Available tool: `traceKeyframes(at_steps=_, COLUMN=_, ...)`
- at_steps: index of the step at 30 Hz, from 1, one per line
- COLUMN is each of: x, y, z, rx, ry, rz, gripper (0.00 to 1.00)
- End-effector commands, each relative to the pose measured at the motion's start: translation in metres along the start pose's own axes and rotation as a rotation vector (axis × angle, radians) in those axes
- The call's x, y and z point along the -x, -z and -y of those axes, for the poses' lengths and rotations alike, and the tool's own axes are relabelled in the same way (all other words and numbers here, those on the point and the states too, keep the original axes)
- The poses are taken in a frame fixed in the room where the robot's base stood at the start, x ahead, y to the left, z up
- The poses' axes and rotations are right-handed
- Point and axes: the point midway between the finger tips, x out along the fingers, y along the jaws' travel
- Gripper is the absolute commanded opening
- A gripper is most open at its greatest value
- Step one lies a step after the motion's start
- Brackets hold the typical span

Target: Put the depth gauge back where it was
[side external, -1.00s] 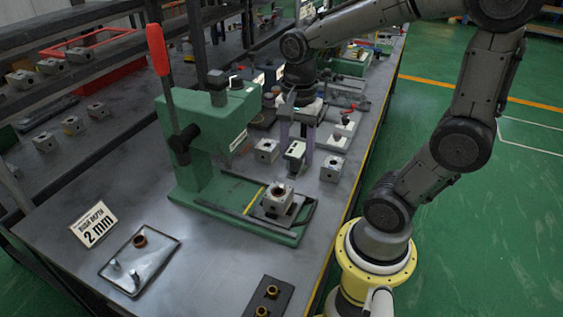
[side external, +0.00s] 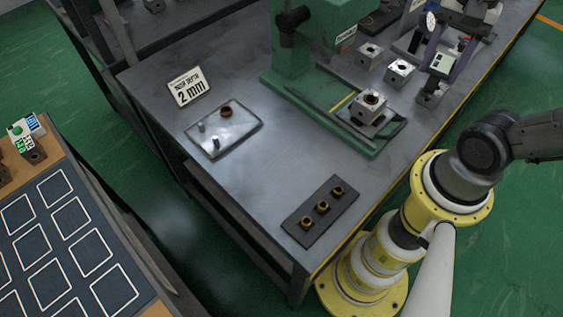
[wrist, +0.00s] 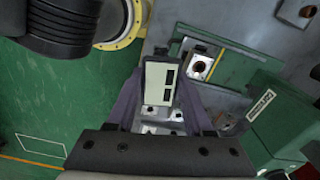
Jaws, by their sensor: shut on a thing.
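The depth gauge (side external: 442,62) is a small pale block with a dark display, at the upper right of the side view. It fills the middle of the wrist view (wrist: 158,86), with two dark windows on its pale face. My gripper (side external: 438,68) has its purple fingers on either side of the gauge and is shut on it. The fingers also flank it in the wrist view (wrist: 160,100).
A green press (side external: 305,45) stands left of the gripper, with a bored block (side external: 369,104) on its base. Two loose blocks (side external: 399,72) (side external: 369,54) lie nearby. A tray (side external: 245,135), a "2 mm" sign (side external: 189,87) and a dark bushing strip (side external: 318,220) lie nearer, with bare bench between.

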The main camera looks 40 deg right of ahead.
Motion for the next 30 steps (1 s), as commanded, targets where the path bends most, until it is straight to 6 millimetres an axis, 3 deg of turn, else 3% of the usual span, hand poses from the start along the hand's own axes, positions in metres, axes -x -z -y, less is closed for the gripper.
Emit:
traceKeyframes(at_steps=8, x=-0.018, y=-0.016, z=0.056, rx=0.497, ry=-0.004, rz=0.003, gripper=0.0)
traceKeyframes(at_steps=15, x=-0.045, y=-0.065, z=0.093, rx=0.942, ry=-0.004, rz=0.003, gripper=0.0)
traceKeyframes(at_steps=19, x=-0.061, y=-0.098, z=0.1, rx=1.138, ry=-0.004, rz=0.002, gripper=0.0)
traceKeyframes(at_steps=24, x=-0.078, y=-0.131, z=0.095, rx=1.289, ry=-0.003, rz=0.002, gripper=0.0)
traceKeyframes(at_steps=30, x=-0.086, y=-0.149, z=0.088, rx=1.37, ry=0.0, rz=0.0, gripper=0.0)
